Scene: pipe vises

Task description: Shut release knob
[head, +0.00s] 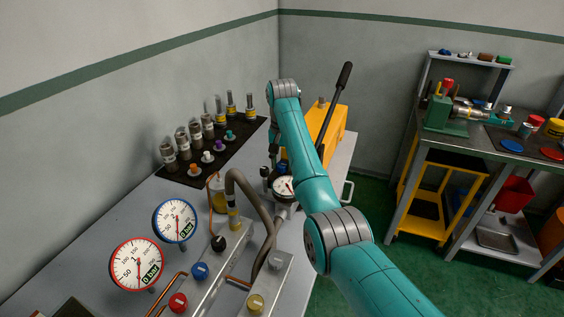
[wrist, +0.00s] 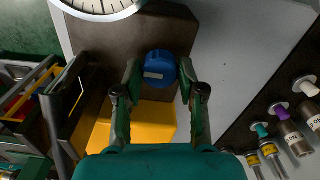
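In the wrist view a round blue knob (wrist: 160,66) with a small white label is on a dark brown block (wrist: 95,45), beside a yellow body (wrist: 150,122). I take it for the release knob, but its label is too small to read. My gripper (wrist: 159,72) is open, its two green fingers on either side of the knob with small gaps showing. I cannot tell how deep the fingertips reach. In the head view my teal arm hides most of the gripper and the knob; the yellow pump body (head: 326,125) with its black lever (head: 335,105) stands behind.
A white-faced gauge (head: 284,187) is close to the gripper. Red-rimmed (head: 137,264) and blue-rimmed (head: 175,221) gauges, a blue knob (head: 200,271), a red knob (head: 178,302) and hoses fill the front. Several fittings stand on a black mat (head: 245,130). A workbench (head: 490,145) is at right.

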